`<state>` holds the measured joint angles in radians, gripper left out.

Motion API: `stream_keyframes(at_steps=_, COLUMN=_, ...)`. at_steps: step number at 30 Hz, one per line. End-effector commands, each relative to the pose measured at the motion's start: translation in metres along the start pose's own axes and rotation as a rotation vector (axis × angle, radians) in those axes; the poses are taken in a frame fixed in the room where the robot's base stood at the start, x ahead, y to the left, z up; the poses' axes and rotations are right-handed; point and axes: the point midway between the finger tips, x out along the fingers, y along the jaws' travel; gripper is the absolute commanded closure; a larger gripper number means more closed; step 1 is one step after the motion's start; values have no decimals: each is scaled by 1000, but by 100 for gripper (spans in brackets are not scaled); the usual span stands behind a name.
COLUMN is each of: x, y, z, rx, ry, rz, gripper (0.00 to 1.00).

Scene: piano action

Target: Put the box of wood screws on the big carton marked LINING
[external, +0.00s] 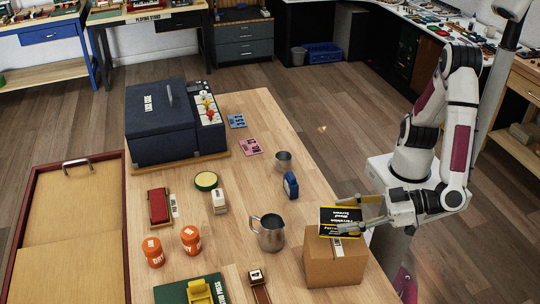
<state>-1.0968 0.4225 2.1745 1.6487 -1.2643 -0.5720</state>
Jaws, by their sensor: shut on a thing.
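The box of wood screws (340,219) is black and yellow with white lettering. My gripper (352,215) reaches in from the right and is shut on it, with fingers along its near and far sides. The box is directly over the top of a brown cardboard carton (333,268) at the table's right edge. I cannot tell whether it touches the carton or hangs just above it. A small pale label shows on the carton, partly covered, and its word is too small to read.
A metal jug (270,234) stands just left of the carton. A blue object (290,186) and a small metal cup (283,161) stand farther back. Two orange jars (190,239) and a dark blue case (165,120) are to the left.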

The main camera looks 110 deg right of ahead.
Motion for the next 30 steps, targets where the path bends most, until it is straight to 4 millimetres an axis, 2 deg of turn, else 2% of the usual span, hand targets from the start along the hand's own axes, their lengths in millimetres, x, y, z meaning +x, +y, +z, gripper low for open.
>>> stream_keyframes(at_steps=17, x=3, y=0, z=9, rx=0, ry=2, rz=-1, gripper=89)
stream_keyframes(at_steps=30, x=13, y=0, z=40, rx=0, ry=2, rz=-1, gripper=89)
